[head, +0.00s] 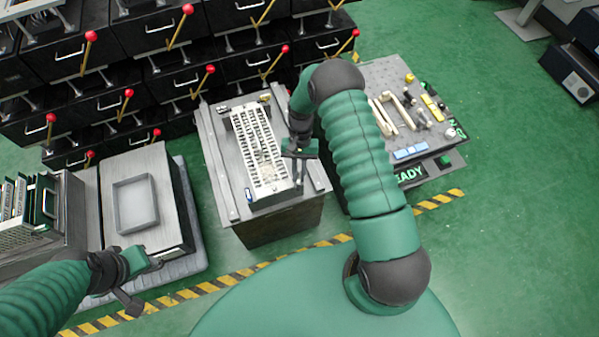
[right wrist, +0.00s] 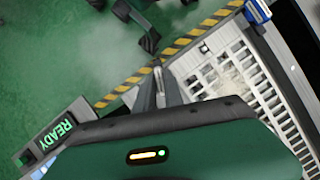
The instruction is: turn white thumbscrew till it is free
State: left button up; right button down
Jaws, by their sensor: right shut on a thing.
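My right gripper (head: 298,184) points down at the right front edge of the rack unit with the white slotted frame (head: 262,150). In the right wrist view its fingers (right wrist: 158,72) are close together, shut on a small pale piece at their tips, which I take to be the white thumbscrew (right wrist: 157,63). The fingers hide most of it, so its thread and seat cannot be made out. My left gripper (head: 152,265) hangs at the lower left, away from the rack unit, near the front of the grey bench; its jaw opening is unclear.
A grey bench with a shallow tray (head: 135,203) stands left. A panel of switches and blocks (head: 405,110) with a lit READY sign (head: 411,174) stands right. Black drawers with red-knobbed levers (head: 210,69) line the back. Green floor (head: 500,220) is clear at right.

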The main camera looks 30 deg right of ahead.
jog(key=shift+w+n+g+h, duration=0.15)
jog(key=shift+n+h, duration=0.25)
jog(key=shift+n, duration=0.75)
jog(key=shift+w+n+g+h, duration=0.15)
jog(key=shift+n+h, duration=0.25)
jog(key=shift+n, duration=0.75)
jog(key=shift+s, duration=0.1)
jog(key=c, duration=1.4)
grip_release()
jog(key=shift+s+a, duration=0.1)
jog(key=shift+c, duration=0.2)
jog(key=p+v, duration=0.1)
jog(key=v, duration=1.5)
jog(key=shift+w+r+p, duration=0.3)
jog(key=shift+w, duration=0.05)
